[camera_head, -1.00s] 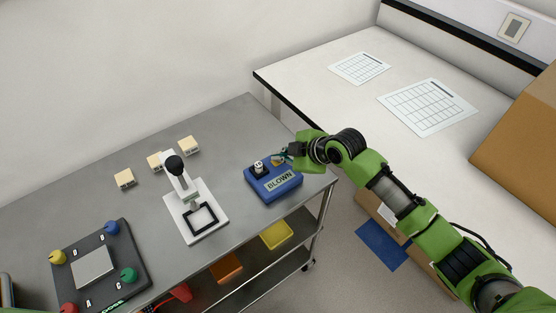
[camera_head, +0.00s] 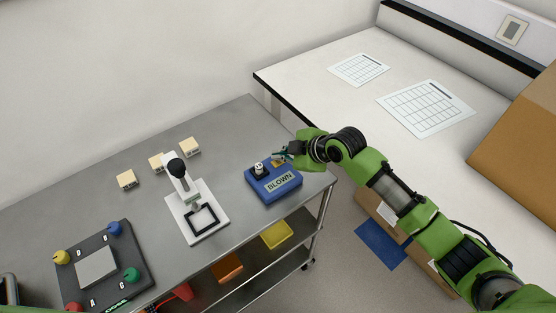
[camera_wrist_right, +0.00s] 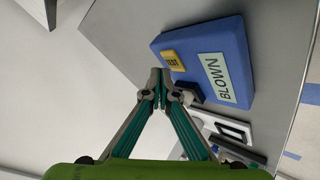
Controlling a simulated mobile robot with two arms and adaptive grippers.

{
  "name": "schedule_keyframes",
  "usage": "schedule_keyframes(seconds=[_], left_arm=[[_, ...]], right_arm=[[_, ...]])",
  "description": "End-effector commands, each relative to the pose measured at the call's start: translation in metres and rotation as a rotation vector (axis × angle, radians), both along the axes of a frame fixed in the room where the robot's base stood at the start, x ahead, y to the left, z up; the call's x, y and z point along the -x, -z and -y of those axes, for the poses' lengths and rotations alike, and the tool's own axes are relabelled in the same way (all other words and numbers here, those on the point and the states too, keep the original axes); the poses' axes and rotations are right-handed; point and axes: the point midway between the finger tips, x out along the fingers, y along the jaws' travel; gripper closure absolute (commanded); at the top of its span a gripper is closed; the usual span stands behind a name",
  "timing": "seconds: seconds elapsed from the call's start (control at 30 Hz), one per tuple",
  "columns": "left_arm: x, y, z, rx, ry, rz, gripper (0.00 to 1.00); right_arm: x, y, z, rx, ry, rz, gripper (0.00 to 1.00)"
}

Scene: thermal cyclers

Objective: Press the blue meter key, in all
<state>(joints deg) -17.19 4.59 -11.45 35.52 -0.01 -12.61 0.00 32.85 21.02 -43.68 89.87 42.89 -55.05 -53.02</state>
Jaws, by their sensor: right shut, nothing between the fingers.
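The blue meter (camera_head: 270,195) is a blue box on the grey cart's right end, with a label reading BLOWN. Its yellow key marked TEST (camera_wrist_right: 173,60) shows in the right wrist view; in the head view the key (camera_head: 277,163) is small and partly covered by the fingers. My right gripper (camera_head: 281,154) is shut and empty at the meter's back edge. In the wrist view its fingertips (camera_wrist_right: 161,86) appear close beside the key; whether they touch it I cannot tell. A black-and-white part (camera_head: 258,170) stands on the meter's left. My left gripper is not in view.
On the grey cart (camera_head: 235,130) stand a white stand with a black knob (camera_head: 205,222), several beige blocks (camera_head: 189,147) and a dark board with coloured knobs (camera_head: 133,262). A white bench (camera_head: 320,100) with paper sheets and a cardboard box (camera_head: 520,140) is at the right.

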Motion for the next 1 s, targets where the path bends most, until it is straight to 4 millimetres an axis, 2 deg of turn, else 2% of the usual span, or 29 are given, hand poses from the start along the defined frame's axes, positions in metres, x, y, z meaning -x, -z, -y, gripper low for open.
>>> schedule_keyframes(seconds=[0.17,0.63,1.0], left_arm=[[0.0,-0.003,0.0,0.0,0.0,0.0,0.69],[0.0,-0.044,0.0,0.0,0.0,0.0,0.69],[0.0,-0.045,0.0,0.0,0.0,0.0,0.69]], right_arm=[[0.0,-0.004,0.0,0.0,0.001,0.001,1.0],[0.0,-0.049,0.0,0.0,0.0,0.0,1.0],[0.0,-0.05,0.0,0.0,0.0,0.0,1.0]])
